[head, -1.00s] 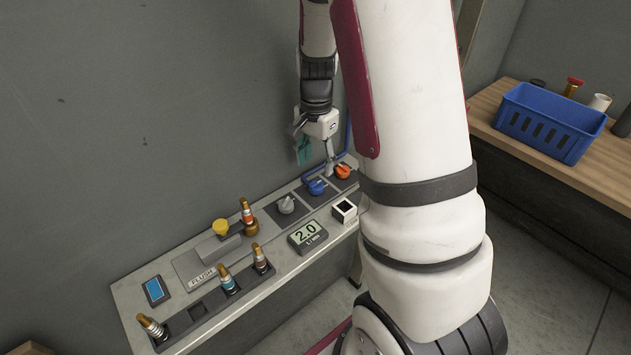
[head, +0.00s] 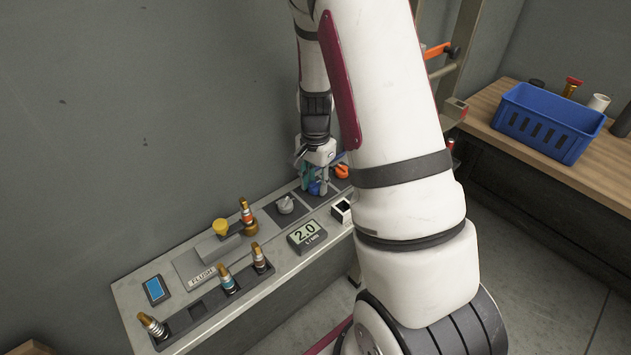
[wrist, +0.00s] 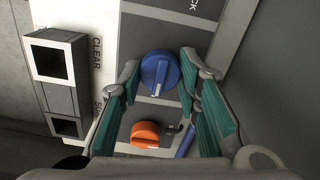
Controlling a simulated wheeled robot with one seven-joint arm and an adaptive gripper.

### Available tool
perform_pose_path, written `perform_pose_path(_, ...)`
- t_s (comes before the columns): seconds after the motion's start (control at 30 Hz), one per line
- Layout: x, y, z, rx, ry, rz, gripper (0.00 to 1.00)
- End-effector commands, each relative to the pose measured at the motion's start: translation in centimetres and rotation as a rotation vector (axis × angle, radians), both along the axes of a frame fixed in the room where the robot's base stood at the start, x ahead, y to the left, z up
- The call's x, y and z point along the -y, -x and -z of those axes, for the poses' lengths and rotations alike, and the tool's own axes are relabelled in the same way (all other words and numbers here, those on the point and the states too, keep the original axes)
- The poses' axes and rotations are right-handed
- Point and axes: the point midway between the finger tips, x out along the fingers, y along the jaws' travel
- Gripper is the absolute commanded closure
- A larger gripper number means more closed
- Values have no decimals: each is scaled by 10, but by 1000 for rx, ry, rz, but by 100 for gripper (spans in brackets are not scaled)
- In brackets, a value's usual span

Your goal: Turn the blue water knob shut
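The blue knob (wrist: 160,72) sits on a dark panel of the bench and shows whole in the wrist view, with a light pointer line on its face. In the head view the blue knob (head: 317,188) is mostly hidden by my gripper (head: 315,180). In the wrist view my gripper (wrist: 163,82) is open, with its teal-padded fingers on either side of the blue knob. Whether the pads touch the knob I cannot tell. The orange knob (wrist: 146,134) is beside it and also shows in the head view (head: 342,172).
A grey knob (head: 286,205) is left of the blue one. A display reading 2.0 (head: 306,234), a small white-rimmed box (head: 342,210) and several brass fittings stand along the bench (head: 130,295). A blue basket (head: 545,125) is on a wooden table.

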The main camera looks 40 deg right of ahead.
Motion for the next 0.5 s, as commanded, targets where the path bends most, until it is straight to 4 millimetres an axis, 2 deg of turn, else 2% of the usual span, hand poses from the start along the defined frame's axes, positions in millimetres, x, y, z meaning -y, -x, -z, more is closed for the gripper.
perform_pose_path(0.07, 0, 0, 0, 0, 0, 0, 97)
perform_pose_path(0.5, 0, 0, 0, 1, -1, -77, 97)
